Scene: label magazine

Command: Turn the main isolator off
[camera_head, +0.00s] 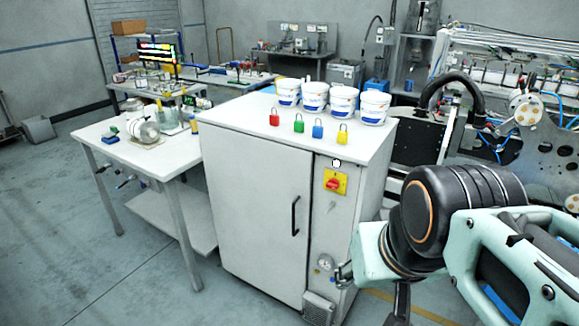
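The main isolator (334,184) is a red rotary knob on a yellow plate, high on the narrow right front panel of the white cabinet (255,205). The knob's exact angle is too small to read. My arm comes in from the right, its wrist in front of the cabinet's lower right edge. A dark part that appears to be my gripper (402,303) hangs under the wrist, cut off by the bottom edge. It is below and to the right of the isolator, apart from it. Its fingertips and any opening are not clear.
A black door handle (295,215) is left of the isolator; a gauge (325,262) is below. A workbench (120,152) stands left.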

